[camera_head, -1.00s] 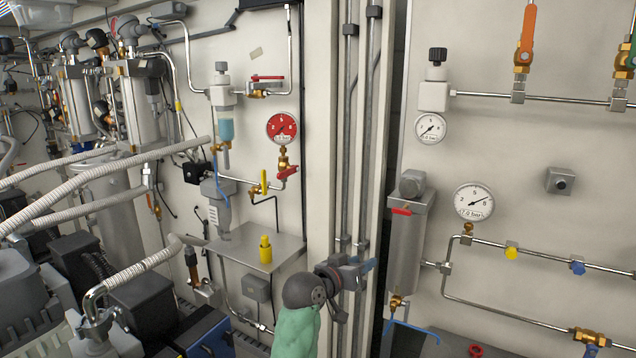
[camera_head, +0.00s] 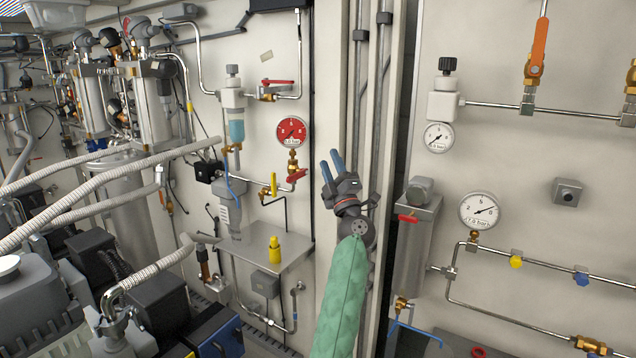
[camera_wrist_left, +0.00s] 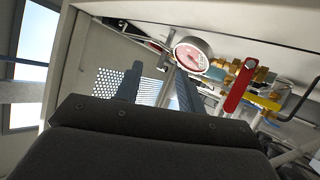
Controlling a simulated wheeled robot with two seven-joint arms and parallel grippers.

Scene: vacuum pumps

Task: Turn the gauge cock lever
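The red-faced gauge (camera_head: 292,131) is on the back panel, left of the grey uprights. Under it, on a brass valve, is the red gauge cock lever (camera_head: 297,176). In the left wrist view the gauge (camera_wrist_left: 193,55) is top centre, and the red lever (camera_wrist_left: 238,88) stands to its right, outside the fingers. My left gripper (camera_head: 332,160), with blue-grey fingers, points up in front of the uprights, to the right of the gauge and lever. Its fingers are apart and empty; it touches neither. My right gripper is not in view.
A yellow lever (camera_head: 274,184) is close left of the red one. A yellow bottle (camera_head: 275,249) stands on a metal shelf (camera_head: 245,248) below. Another red lever (camera_head: 278,82) is above. A grey cylinder (camera_head: 414,240) and piping are on the right panel.

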